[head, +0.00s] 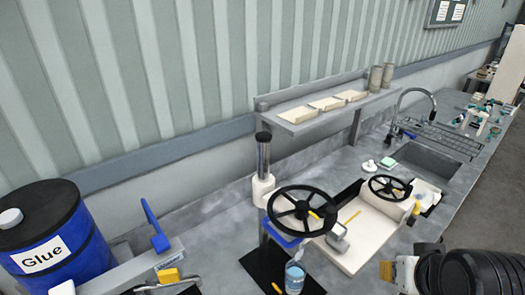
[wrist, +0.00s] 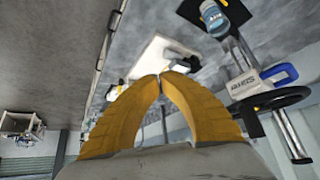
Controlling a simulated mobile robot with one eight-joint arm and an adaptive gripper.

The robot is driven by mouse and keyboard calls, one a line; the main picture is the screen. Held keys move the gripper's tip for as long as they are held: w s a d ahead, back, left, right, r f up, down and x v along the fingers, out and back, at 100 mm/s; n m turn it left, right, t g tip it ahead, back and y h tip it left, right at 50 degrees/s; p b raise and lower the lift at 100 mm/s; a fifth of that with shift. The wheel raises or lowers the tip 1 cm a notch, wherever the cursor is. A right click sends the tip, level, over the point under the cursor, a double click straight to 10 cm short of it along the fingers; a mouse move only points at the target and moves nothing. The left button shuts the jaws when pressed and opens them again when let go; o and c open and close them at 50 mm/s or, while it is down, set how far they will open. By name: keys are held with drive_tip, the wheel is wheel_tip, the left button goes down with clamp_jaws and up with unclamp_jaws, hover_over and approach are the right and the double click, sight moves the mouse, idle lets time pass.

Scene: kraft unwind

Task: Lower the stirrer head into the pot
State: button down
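The stirrer stands on a black base (head: 262,268) on the grey bench, with a metal column and a large black handwheel (head: 302,210). Its blue and white stirrer head (head: 284,240) also shows with lettering in the wrist view (wrist: 262,82). The pot (head: 294,278), a small clear cup with blue contents, stands on the base below the head. It shows at the top of the wrist view (wrist: 213,18). The head appears raised above the pot. My gripper (head: 386,270) is right of the stirrer and apart from it. Its yellow fingers (wrist: 161,76) meet at the tips, with nothing visible between them.
A white machine (head: 365,228) with a smaller black wheel stands right of the stirrer. A blue glue drum (head: 45,240) and a blue-handled tool (head: 155,228) are at left. A shelf (head: 300,120) hangs behind, and a sink (head: 425,160) lies farther right.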

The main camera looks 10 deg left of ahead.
drive_tip(key=w+a+r+n+g+y+p, duration=0.1)
drive_tip(key=w+a+r+p, duration=0.15)
drive_tip(key=r+p, duration=0.75)
drive_tip(key=w+a+r+n+p, duration=0.1)
drive_tip(key=w+a+r+p, duration=0.15)
drive_tip(key=r+p, duration=0.75)
drive_tip(key=n+g+y+b, duration=0.15)
drive_tip(key=n+g, duration=0.25)
drive_tip(key=n, duration=0.4)
hover_over(267, 194)
drive_tip(key=s+d, duration=0.2)
drive_tip(key=d, duration=0.1)
wheel_tip(267, 194, down, 4)
drive_tip(key=x, duration=1.3)
drive_tip(key=shift+s+d+f+p, duration=0.1)
drive_tip(key=shift+s+f+p, duration=0.2)
drive_tip(key=shift+s, duration=0.1)
drive_tip(key=shift+f, duration=0.4)
drive_tip(key=shift+f, duration=0.1)
